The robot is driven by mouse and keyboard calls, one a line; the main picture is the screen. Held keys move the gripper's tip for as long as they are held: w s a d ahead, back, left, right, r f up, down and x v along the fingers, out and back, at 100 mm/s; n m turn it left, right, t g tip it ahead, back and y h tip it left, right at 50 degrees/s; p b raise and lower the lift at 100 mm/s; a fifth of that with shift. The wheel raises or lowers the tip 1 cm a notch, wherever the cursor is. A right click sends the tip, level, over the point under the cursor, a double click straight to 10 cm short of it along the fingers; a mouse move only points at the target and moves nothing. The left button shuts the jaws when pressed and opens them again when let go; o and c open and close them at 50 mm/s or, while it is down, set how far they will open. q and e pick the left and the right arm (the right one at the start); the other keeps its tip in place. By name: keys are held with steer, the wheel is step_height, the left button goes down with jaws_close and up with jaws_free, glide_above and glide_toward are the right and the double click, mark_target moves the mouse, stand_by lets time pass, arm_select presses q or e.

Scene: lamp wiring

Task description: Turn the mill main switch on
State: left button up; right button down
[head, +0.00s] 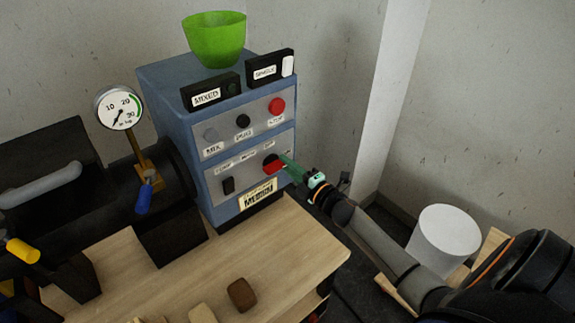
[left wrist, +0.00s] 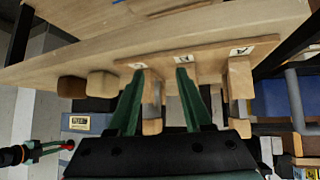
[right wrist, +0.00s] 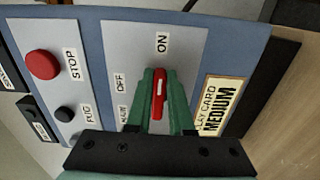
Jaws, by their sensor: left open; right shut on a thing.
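The main switch has a red handle with a pale stripe (right wrist: 159,92), on a grey panel of the blue control box (head: 165,85). In the right wrist view, the handle lines up with the ON label (right wrist: 162,42), and the OFF label (right wrist: 120,83) lies to its left. My right gripper (right wrist: 160,95) is shut on the red handle, one finger on each side. In the head view the red handle (head: 273,168) shows beside that gripper (head: 284,163). My left gripper (left wrist: 160,72) is open near a wooden rack with lettered tags (left wrist: 210,55), apart from the switch.
A red STOP button (head: 277,105) and black PUG button (head: 243,121) sit above the switch. A green bowl (head: 214,40) stands on the box. Wooden blocks (head: 242,294) lie on the bench (head: 150,275). A white bin (head: 445,237) stands at right.

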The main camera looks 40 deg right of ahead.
steer(key=c, duration=0.8)
jaws_free()
steer(key=shift+s, duration=0.1)
steer(key=s+d, duration=0.1)
steer(key=s, duration=1.1)
steer(key=shift+s, duration=0.2)
steer(key=s+a+f+m+g+p, duration=0.2)
steer(key=s+a+f+m+g, duration=0.2)
steer(key=a, duration=0.6)
steer(key=s+a+f+m+g+y+p, duration=0.1)
steer(key=s+a+f+m+g+p, duration=0.1)
steer(key=s+a+f+m+g, duration=0.3)
steer(key=s+a+f+m, duration=0.4)
steer(key=s+a+m, duration=0.2)
steer(key=m, duration=0.1)
steer(key=shift+s+f+m, duration=0.15)
steer(key=shift+s+m, duration=0.05)
steer(key=shift+m, duration=0.2)
